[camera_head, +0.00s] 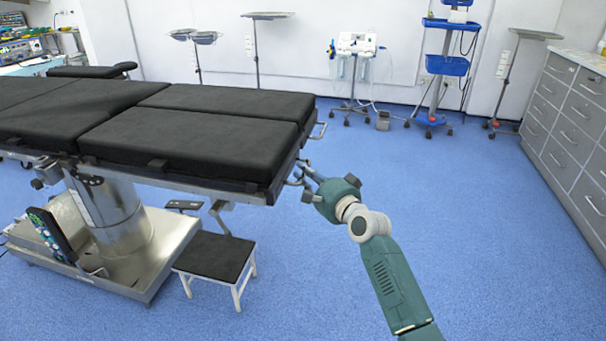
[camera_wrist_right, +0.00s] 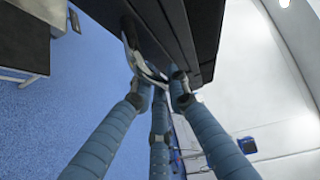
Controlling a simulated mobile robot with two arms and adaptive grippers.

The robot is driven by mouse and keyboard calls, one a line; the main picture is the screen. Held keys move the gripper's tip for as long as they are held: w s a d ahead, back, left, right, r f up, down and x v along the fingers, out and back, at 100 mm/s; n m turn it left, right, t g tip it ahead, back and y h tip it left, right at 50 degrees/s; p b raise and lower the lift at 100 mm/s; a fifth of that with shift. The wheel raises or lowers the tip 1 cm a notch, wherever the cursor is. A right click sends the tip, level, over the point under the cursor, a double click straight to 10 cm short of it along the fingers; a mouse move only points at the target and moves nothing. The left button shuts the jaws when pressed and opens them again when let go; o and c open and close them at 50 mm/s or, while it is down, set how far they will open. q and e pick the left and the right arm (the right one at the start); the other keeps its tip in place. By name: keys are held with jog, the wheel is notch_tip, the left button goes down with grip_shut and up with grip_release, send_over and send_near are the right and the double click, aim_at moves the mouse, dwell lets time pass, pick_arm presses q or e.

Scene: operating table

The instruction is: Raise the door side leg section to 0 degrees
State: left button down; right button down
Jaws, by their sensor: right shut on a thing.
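The operating table's end has two black leg sections side by side, the near one (camera_head: 185,147) and the far one (camera_head: 240,103). Both look close to level, and the near one seems slightly lower at its outer end. No door shows, so I cannot tell from it which is door side. My right gripper (camera_head: 307,178) is at the outer end of the near section, shut on its metal handle. The right wrist view shows the fingers (camera_wrist_right: 158,88) closed at the curved silver handle (camera_wrist_right: 131,42) under the dark section edge (camera_wrist_right: 190,35). My left gripper is out of view.
The steel table base (camera_head: 120,240) and a black-topped step stool (camera_head: 215,257) stand below the table. Grey drawers (camera_head: 570,115) line the right wall. Wheeled stands, including a blue cart (camera_head: 447,65), stand at the back. The blue floor right of the table is clear.

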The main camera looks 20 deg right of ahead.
jog(key=shift+r, duration=0.35)
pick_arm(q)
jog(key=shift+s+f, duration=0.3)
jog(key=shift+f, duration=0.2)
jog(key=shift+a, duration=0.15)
pick_arm(e)
jog(key=c, duration=1.7)
grip_release()
jog(key=shift+f, duration=0.1)
jog(key=shift+o, duration=0.2)
jog(key=shift+s+f, duration=0.1)
jog(key=shift+s, duration=0.15)
jog(key=v, duration=1.1)
jog(key=shift+s+r, duration=0.2)
jog(key=shift+s, duration=0.1)
